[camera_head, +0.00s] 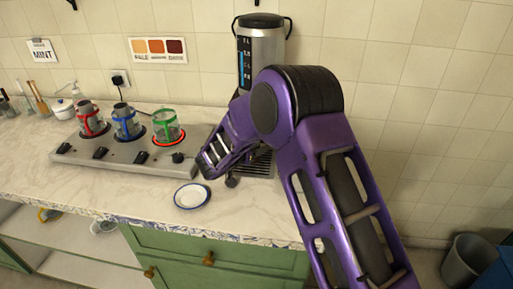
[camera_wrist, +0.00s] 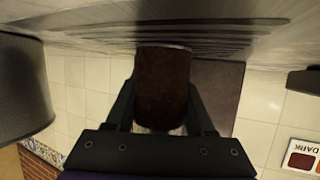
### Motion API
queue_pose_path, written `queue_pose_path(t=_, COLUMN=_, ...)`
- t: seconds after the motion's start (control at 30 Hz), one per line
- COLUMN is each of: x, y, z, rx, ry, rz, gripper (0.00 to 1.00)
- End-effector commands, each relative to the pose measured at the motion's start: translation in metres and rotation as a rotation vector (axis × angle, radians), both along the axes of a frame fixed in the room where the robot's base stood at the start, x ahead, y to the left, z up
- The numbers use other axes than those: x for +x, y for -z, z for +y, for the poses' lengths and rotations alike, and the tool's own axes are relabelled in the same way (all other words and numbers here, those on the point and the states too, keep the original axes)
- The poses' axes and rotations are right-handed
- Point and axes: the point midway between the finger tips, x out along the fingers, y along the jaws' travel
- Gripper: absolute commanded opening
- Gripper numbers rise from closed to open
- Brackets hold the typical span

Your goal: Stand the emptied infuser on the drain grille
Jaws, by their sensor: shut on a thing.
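My gripper (camera_wrist: 162,104) has its two dark fingers on either side of a dark brown, cylindrical infuser (camera_wrist: 163,75), shut on it. The wrist view is upside down, and the infuser's end meets the slats of the drain grille (camera_wrist: 215,40) at the top of that picture. I cannot tell whether it touches or hovers just above. In the head view the grille (camera_head: 261,166) lies in front of the samovar (camera_head: 262,60), partly hidden by my purple arm. The fingers and infuser are mostly hidden there. Whether the infuser is empty cannot be told.
A burner unit (camera_head: 135,160) with several glass vessels stands left of my gripper. A white blue-rimmed saucer (camera_head: 191,196) lies near the counter's front. A large dark rounded object (camera_wrist: 20,85) shows at the wrist view's left. The counter's front left is clear.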

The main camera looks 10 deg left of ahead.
Motion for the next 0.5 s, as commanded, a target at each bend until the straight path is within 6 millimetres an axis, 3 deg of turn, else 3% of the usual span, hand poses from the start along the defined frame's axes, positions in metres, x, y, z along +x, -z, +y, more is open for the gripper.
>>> queue_pose_path(t=0.5, x=-0.0011, y=0.012, z=-0.0005, rx=-0.001, ry=0.0, rz=0.005, gripper=0.0)
